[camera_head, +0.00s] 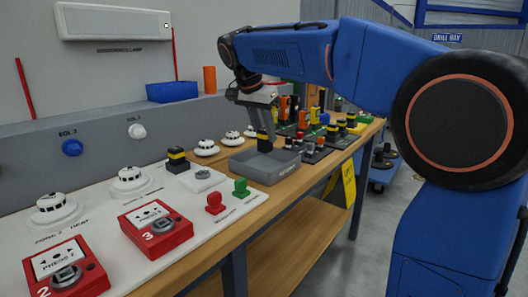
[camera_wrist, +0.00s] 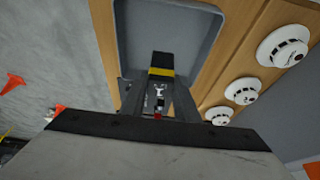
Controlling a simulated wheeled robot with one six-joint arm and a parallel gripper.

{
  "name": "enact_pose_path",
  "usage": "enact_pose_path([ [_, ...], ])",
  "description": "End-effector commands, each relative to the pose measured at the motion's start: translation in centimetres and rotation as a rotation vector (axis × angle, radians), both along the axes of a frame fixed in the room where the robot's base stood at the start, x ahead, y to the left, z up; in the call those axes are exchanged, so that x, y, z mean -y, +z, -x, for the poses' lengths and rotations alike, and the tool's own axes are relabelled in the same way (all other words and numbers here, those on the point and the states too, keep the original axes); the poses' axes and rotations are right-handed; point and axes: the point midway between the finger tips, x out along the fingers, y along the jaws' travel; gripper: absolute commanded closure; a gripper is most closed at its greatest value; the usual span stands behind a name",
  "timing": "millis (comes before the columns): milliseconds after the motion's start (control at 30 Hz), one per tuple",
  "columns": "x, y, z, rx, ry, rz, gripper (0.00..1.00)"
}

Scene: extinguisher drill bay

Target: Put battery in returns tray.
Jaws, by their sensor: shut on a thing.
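The battery (camera_wrist: 162,60) is a dark block with a yellow band. My gripper (camera_wrist: 160,85) is shut on it in the wrist view. In the head view my gripper (camera_head: 264,138) points down over the grey returns tray (camera_head: 262,172), with the battery (camera_head: 265,146) at its fingertips. The tray also shows behind the battery in the wrist view (camera_wrist: 132,35); the part of its floor that I see is bare. I cannot tell how high the battery is above the tray floor.
White detectors (camera_head: 207,147) line the back. Red call points (camera_head: 155,226) and red and green pieces (camera_head: 240,187) are in front. Several blocks and tools (camera_head: 315,130) crowd the bench right of the tray.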

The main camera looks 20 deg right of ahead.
Motion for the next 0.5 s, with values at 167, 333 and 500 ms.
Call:
enact_pose_path([
  [167, 0.0, -1.3, 0.0, 0.002, -0.001, 0.0, 1.0],
  [333, 0.0, -2.8, 0.0, 0.0, 0.0, 0.0, 1.0],
  [500, 0.0, -5.1, 0.0, -0.001, 0.0, 0.001, 1.0],
])
